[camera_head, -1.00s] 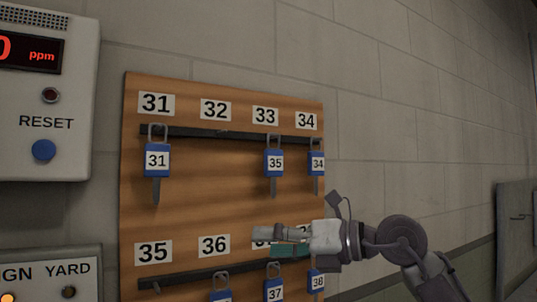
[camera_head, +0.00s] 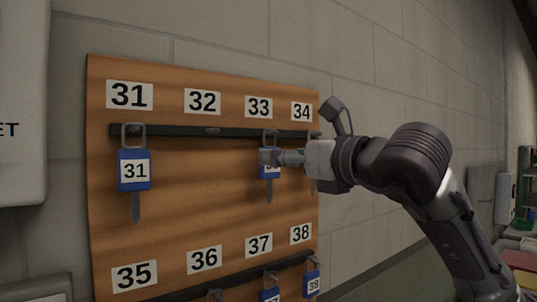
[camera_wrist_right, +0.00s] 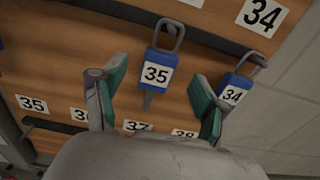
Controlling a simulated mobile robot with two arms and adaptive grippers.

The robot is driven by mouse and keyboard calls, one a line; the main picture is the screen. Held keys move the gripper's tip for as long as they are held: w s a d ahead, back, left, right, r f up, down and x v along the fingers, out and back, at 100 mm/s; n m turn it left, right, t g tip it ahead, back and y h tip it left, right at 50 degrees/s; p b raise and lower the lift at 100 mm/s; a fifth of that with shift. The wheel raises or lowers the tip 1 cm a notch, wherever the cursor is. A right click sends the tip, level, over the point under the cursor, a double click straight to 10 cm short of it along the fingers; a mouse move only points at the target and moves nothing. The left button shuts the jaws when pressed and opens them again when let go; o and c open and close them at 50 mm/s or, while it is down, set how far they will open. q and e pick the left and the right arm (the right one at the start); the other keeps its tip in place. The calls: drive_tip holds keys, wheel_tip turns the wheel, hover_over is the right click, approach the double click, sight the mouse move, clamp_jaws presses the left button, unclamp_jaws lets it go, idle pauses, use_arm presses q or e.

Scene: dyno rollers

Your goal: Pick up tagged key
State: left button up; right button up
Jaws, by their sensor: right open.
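In the head view my right gripper (camera_head: 280,158) comes in from the right and partly hides that tag (camera_head: 268,170). A blue-tagged key marked 34 (camera_wrist_right: 233,92) hangs just right of the right finger in the wrist view. A key tagged 31 (camera_head: 134,168) hangs under label 31. My left gripper is not in view.
The wooden key board (camera_head: 190,210) is on a block wall (camera_head: 400,90). The hook under label 32 (camera_head: 202,101) is empty. A lower rail (camera_head: 240,275) holds more blue tags, including one marked 38 (camera_head: 312,283). A grey box (camera_head: 22,120) is at the left.

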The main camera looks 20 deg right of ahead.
drive_tip(key=p+x, duration=0.4)
drive_tip(key=shift+w+r, duration=0.1)
drive_tip(key=shift+w, duration=0.2)
drive_tip(key=shift+w+a, duration=0.15)
drive_tip(key=shift+w, duration=0.05)
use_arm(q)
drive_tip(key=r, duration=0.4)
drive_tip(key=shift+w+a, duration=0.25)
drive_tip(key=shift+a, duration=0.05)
use_arm(e)
drive_tip(key=shift+s, duration=0.1)
drive_tip(key=shift+c, duration=1.1)
drive_tip(key=c, duration=1)
